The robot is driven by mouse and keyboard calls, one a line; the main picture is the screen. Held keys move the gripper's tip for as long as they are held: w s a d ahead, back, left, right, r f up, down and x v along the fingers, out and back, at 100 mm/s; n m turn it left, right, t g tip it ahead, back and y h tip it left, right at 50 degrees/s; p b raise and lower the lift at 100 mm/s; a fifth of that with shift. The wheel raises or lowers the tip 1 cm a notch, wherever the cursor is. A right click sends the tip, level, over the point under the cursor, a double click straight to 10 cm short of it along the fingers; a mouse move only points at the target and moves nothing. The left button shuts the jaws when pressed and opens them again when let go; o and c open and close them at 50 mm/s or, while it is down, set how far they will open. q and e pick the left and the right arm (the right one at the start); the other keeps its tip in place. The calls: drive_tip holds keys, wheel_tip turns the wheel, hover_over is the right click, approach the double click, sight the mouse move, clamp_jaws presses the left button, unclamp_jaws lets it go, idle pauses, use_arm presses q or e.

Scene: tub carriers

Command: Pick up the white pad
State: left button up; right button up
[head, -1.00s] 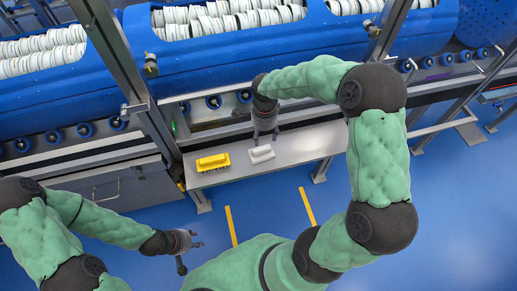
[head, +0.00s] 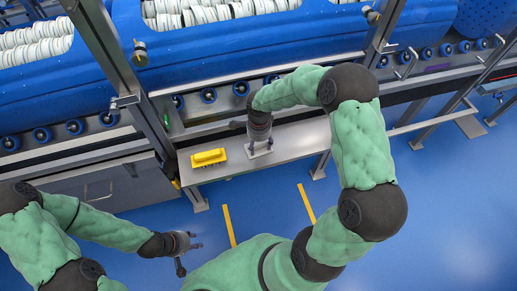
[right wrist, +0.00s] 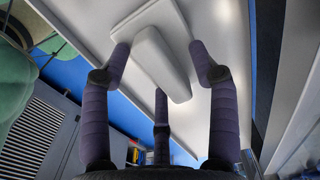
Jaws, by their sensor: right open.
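The white pad (right wrist: 151,43) has a flat base with a raised block-shaped grip on top. It lies on the grey bench (head: 303,142). In the head view, the white pad (head: 262,154) is mostly hidden under my right gripper (head: 260,146). In the right wrist view, my right gripper (right wrist: 160,75) is open, with its purple fingers spread around the pad's grip; I see no clear contact. My left gripper (head: 190,255) is low at the left, away from the bench, with its fingers apart and empty.
A yellow brush-like pad (head: 209,158) lies on the bench just left of the white pad. A metal post (head: 124,83) rises at the bench's left end. A blue tub carrier (head: 230,57) with white discs runs along the back.

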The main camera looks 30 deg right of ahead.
sight(259, 144)
clamp_jaws()
drive_tip(key=shift+r, duration=0.1)
idle(0.3)
drive_tip(key=shift+r, duration=0.25)
wheel_tip(259, 144, up, 3)
drive_tip(key=shift+s+a+r+p, duration=0.15)
drive_tip(key=shift+p, duration=0.7)
drive_tip(key=s+a+r+p, duration=0.4)
drive_tip(key=s+a+r, duration=0.5)
drive_tip(key=s, duration=0.1)
drive_tip(key=c, duration=1.1)
unclamp_jaws()
